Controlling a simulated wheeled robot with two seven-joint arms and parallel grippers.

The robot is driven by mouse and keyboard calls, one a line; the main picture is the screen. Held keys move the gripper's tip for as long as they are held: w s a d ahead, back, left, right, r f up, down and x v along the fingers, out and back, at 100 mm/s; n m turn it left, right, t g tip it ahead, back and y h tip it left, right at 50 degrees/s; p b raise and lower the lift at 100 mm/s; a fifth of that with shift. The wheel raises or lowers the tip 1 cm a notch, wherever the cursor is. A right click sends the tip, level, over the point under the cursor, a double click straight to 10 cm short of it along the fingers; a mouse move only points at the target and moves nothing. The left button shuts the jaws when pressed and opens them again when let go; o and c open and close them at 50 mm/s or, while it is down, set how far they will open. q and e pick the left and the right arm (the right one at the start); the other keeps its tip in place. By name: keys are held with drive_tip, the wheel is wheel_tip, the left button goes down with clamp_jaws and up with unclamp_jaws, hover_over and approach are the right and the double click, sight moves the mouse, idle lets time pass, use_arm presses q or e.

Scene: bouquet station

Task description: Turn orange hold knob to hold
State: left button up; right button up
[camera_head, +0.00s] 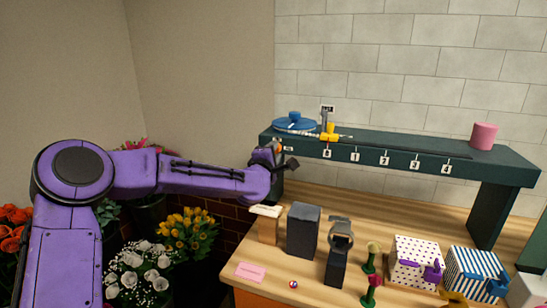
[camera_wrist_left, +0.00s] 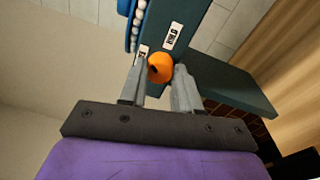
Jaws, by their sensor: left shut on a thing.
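The orange hold knob (camera_wrist_left: 160,67) is on the end face of the dark green shelf (camera_wrist_left: 150,38), beside white label plates. In the head view a small part of the orange knob (camera_head: 279,147) shows at the shelf's left end. My left gripper (camera_head: 274,155) reaches it from the left. In the left wrist view its two grey fingers stand on either side of the knob, shut on it. The knob's dark mark faces the camera; the label text is hard to read. My right gripper is not in view.
The shelf carries a blue round device (camera_head: 294,124), a yellow piece (camera_head: 330,133) and a pink cylinder (camera_head: 484,136). Below, the wooden table holds dark blocks (camera_head: 303,230), a dotted box (camera_head: 415,262) and a striped box (camera_head: 474,272). Flowers (camera_head: 187,235) stand below my left arm.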

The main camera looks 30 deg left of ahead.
use_arm(q)
drive_tip(key=m+b, duration=0.1)
drive_tip(key=m, duration=0.4)
drive_tip(key=m+t+h+b, duration=0.1)
drive_tip(key=m+b, duration=0.1)
drive_tip(key=m, duration=0.4)
drive_tip(key=shift+a+f+m+h, duration=0.1)
drive_tip(key=shift+f+m+h, duration=0.05)
drive_tip(key=shift+m+h, duration=0.15)
idle(0.3)
drive_tip(key=o, duration=1)
drive_tip(key=shift+o, duration=0.2)
drive_tip(key=r+p+v, duration=0.1)
drive_tip(key=p+v, duration=0.1)
drive_tip(key=v, duration=0.8)
drive_tip(key=shift+s+f, duration=0.3)
drive_tip(key=shift+f, duration=0.2)
